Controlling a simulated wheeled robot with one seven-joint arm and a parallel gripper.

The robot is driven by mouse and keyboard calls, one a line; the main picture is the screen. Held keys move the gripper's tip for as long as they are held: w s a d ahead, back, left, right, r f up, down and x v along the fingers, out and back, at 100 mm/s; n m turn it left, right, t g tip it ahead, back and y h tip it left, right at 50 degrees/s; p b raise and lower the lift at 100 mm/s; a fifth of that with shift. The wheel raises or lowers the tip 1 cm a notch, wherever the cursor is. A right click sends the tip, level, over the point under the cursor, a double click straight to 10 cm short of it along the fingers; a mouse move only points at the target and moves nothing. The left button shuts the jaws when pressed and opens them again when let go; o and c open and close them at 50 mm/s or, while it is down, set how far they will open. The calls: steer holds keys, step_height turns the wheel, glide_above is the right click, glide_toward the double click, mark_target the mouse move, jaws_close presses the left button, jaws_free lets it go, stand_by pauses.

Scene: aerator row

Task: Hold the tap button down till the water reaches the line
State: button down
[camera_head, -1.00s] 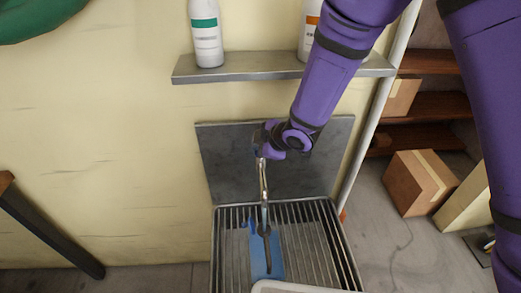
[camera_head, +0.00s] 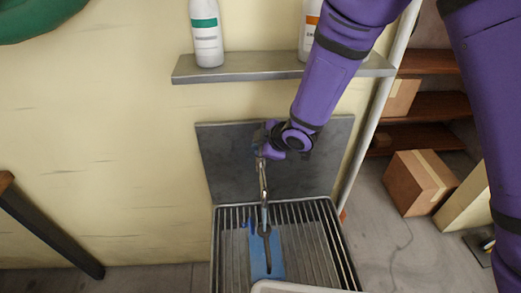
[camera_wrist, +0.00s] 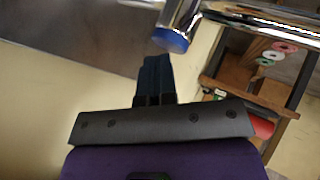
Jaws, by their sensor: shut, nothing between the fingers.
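The chrome tap (camera_head: 263,182) stands against the grey back panel, above a slatted metal drain grate (camera_head: 312,240). In the wrist view, the tap's chrome body (camera_wrist: 184,14) ends in a blue button (camera_wrist: 170,40). My gripper (camera_wrist: 154,62) is shut and empty, with its dark fingertips right by the button; I cannot tell whether they touch it. In the head view, my gripper (camera_head: 262,138) is small and partly hidden at the tap's top. A pale bluish strip (camera_head: 265,217) shows below the spout. Under it is a blue patch (camera_head: 258,262) with a dark elongated shape; no fill line is clear.
A metal shelf (camera_head: 235,72) above holds a white bottle with a green band (camera_head: 206,35) and another with an orange band (camera_head: 307,35), partly behind my arm. A white pipe (camera_head: 378,115) runs at the right. A cardboard box (camera_head: 418,182) lies on the floor beyond.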

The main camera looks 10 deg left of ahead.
steer(key=shift+r, duration=1)
steer(key=shift+r, duration=2.5)
